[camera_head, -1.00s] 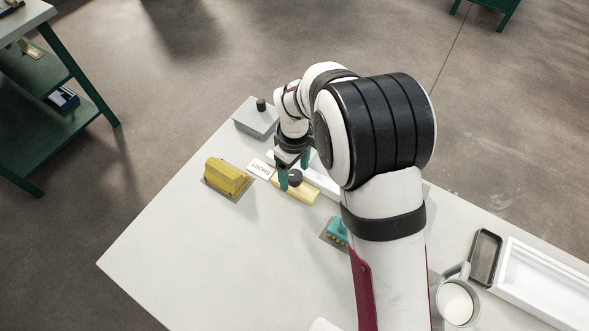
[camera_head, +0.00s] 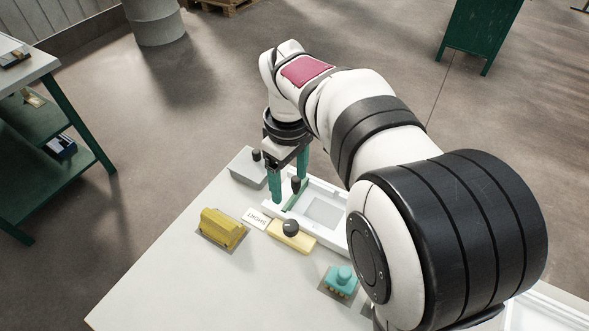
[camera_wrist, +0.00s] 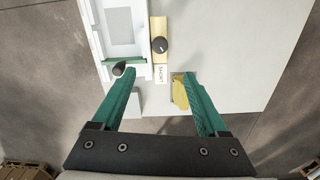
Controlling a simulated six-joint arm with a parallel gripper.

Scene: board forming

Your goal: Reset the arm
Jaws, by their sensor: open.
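My gripper (camera_head: 291,178) is open and empty, with its two green fingers pointing down above the far left part of the table. In the wrist view the fingers of my gripper (camera_wrist: 164,75) stand wide apart, with nothing between the tips. Below lie a white tray (camera_head: 340,196) and a pale yellow block with a dark knob (camera_head: 290,230). A white card reading SHORT (camera_head: 258,219) lies beside the block. A yellow block (camera_head: 222,228) sits left of the card. The tray (camera_wrist: 98,40) and the knob (camera_wrist: 161,45) also show in the wrist view.
A teal piece (camera_head: 341,279) sits on a grey plate nearer the front. The table's (camera_head: 170,285) front left is clear. A green shelf (camera_head: 60,150) stands apart at left.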

